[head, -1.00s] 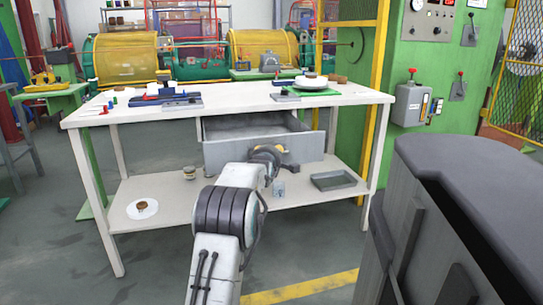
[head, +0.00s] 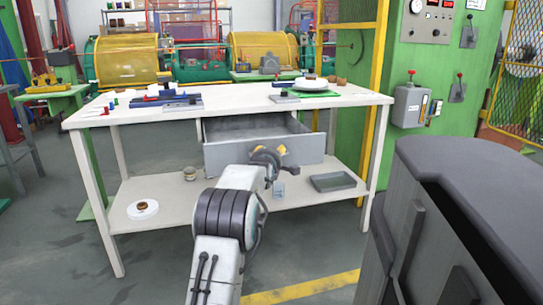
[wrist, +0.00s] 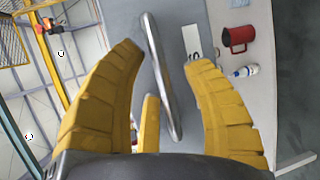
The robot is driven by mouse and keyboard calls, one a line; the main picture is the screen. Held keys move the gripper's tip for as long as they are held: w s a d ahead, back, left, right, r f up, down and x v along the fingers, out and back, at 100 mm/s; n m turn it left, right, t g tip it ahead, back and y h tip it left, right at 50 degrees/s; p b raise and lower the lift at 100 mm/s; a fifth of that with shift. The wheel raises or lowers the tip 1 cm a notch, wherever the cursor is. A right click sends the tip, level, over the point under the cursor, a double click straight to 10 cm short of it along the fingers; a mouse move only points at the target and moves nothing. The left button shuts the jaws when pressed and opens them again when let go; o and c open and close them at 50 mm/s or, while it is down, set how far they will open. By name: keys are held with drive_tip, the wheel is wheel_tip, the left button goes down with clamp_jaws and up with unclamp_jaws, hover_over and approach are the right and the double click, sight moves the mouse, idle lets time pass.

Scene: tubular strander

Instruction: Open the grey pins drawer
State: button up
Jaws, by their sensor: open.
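The grey drawer (head: 304,152) hangs under the white workbench and stands pulled out, with its hollow inside showing in the head view. In the wrist view its grey front (wrist: 212,15) carries a bar handle (wrist: 160,75) and a white label (wrist: 191,42), mostly unreadable. My gripper (head: 271,150) is at the drawer front. In the wrist view my gripper (wrist: 163,60) is open, with yellow fingers on both sides of the handle. Gaps show between the handle and the outer fingers. My wrist hides part of the drawer front in the head view.
The bench top (head: 230,101) holds trays and small parts. The lower shelf (head: 170,212) holds a grey tray (head: 334,182) and a white disc (head: 143,210). A red mug (wrist: 237,40) and a small bottle (wrist: 245,71) show in the wrist view. A green cabinet stands right.

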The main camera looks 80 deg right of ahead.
drive_tip(key=shift+a+r, duration=0.1)
drive_tip(key=shift+a, duration=0.05)
drive_tip(key=a+r, duration=0.2)
drive_tip(key=a, duration=0.9)
drive_tip(key=shift+a, duration=0.25)
drive_tip(key=shift+w+r, duration=0.1)
idle(0.6)
